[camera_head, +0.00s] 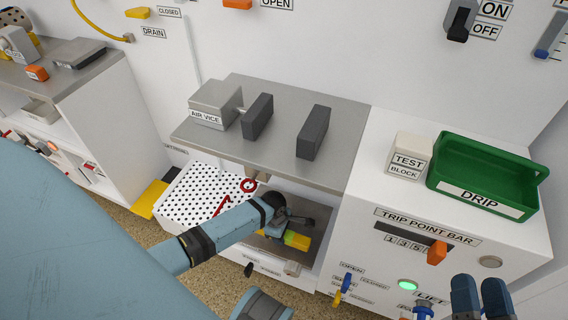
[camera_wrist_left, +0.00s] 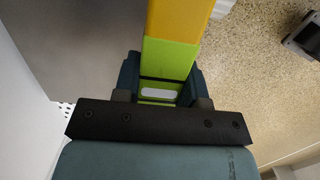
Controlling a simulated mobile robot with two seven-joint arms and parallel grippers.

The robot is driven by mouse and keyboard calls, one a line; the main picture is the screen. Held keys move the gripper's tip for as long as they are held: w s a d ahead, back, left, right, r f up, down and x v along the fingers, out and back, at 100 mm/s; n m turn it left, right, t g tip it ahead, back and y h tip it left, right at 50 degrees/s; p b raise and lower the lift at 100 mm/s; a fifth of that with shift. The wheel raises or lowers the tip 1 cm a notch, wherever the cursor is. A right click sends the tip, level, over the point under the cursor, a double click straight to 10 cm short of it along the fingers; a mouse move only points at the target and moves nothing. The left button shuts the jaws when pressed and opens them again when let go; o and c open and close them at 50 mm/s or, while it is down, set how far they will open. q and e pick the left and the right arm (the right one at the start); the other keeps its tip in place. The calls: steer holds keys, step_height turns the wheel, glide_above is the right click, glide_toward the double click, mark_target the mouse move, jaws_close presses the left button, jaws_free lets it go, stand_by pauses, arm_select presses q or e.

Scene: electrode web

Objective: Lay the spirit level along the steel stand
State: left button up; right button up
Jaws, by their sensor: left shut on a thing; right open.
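The spirit level (camera_head: 297,240), yellow with a lime-green section, is in my left gripper (camera_head: 288,226). In the left wrist view the level (camera_wrist_left: 174,28) runs away from between the fingers, its green part in the grip and its yellow part beyond. A flat grey surface (camera_wrist_left: 75,45), which may be the steel stand, shows to the left of the level, with floor to the right. I cannot tell whether the level touches it. In the head view the left forearm and gripper partly hide the level. My right gripper (camera_head: 481,298) is open and empty at the bottom right.
A grey worktop (camera_head: 345,130) overhangs behind the level, carrying an air vice (camera_head: 213,103) and two dark blocks. A white perforated plate (camera_head: 200,192) lies left of my left gripper. A test block (camera_head: 408,158) and green drip tray (camera_head: 487,175) stand on the right cabinet.

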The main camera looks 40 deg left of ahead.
arm_select(q)
step_height(320, 180, down, 6)
steer(key=b, duration=0.2)
steer(key=shift+b, duration=0.4)
steer(key=shift+r, duration=0.1)
arm_select(e)
steer(key=shift+g, duration=0.9)
steer(key=f, duration=0.5)
steer(key=shift+w+a, duration=0.15)
steer(key=shift+a, duration=0.05)
arm_select(q)
steer(key=shift+f, duration=0.25)
arm_select(e)
steer(key=shift+r, duration=0.1)
arm_select(q)
steer(key=o, duration=1)
